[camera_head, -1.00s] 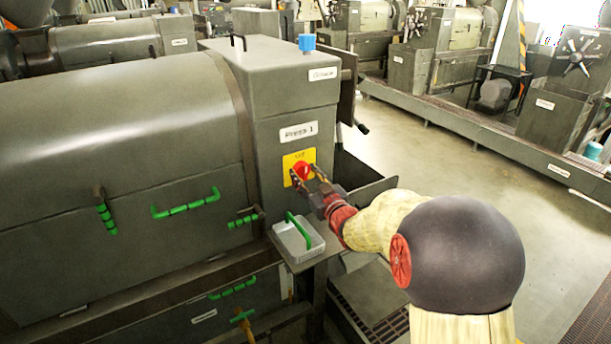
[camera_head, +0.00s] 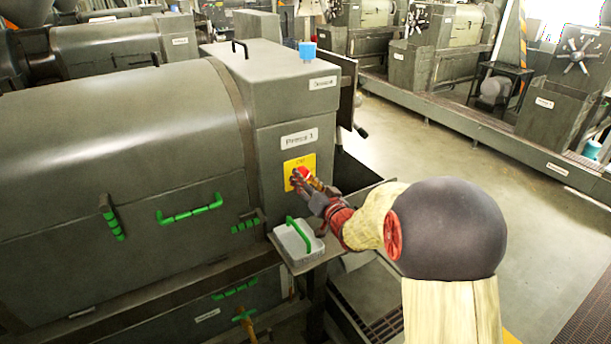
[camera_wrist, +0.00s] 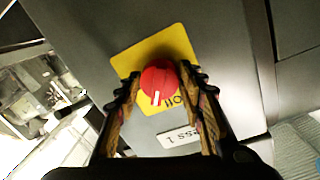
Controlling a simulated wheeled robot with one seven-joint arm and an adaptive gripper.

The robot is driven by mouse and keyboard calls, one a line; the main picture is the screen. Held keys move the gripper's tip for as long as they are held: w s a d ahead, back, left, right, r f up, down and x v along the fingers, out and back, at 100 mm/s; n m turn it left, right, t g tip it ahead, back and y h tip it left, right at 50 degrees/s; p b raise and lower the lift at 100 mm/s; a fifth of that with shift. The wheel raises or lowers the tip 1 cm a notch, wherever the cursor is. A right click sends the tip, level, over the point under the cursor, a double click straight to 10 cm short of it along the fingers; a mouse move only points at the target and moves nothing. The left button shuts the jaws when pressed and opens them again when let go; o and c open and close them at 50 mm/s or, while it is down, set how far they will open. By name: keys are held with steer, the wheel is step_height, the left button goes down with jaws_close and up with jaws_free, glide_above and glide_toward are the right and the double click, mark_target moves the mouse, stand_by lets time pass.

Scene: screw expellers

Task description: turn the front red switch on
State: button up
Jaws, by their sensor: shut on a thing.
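The front red switch (camera_head: 304,172) is a round red knob on a yellow plate (camera_head: 292,164), on the end face of the press under the "Press 1" label. In the head view my gripper (camera_head: 301,180) partly covers it. In the wrist view the red knob (camera_wrist: 158,82) sits between my two fingertips (camera_wrist: 163,83), and my gripper is shut on it. A white mark on the knob points to the lower part of the wrist view, towards the upside-down label. The plate's lettering is partly hidden.
A grey tray with a green handle (camera_head: 298,240) stands just below the switch, close to my forearm. The press body (camera_head: 120,140) fills the left, with green handles (camera_head: 190,208). A blue cap (camera_head: 307,50) is on top. Open floor (camera_head: 450,150) lies to the right.

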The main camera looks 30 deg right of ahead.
steer(key=m+p, duration=0.4)
steer(key=m, duration=0.1)
steer(key=shift+r+y, duration=0.2)
steer(key=shift+y, duration=0.1)
steer(key=m+p, duration=0.4)
steer(key=shift+m+y, duration=0.3)
steer(key=shift+m, duration=0.4)
steer(key=o, duration=1.2)
steer(key=s, duration=0.8)
steer(key=s+r, duration=0.1)
steer(key=s, duration=0.3)
steer(key=shift+d, duration=0.2)
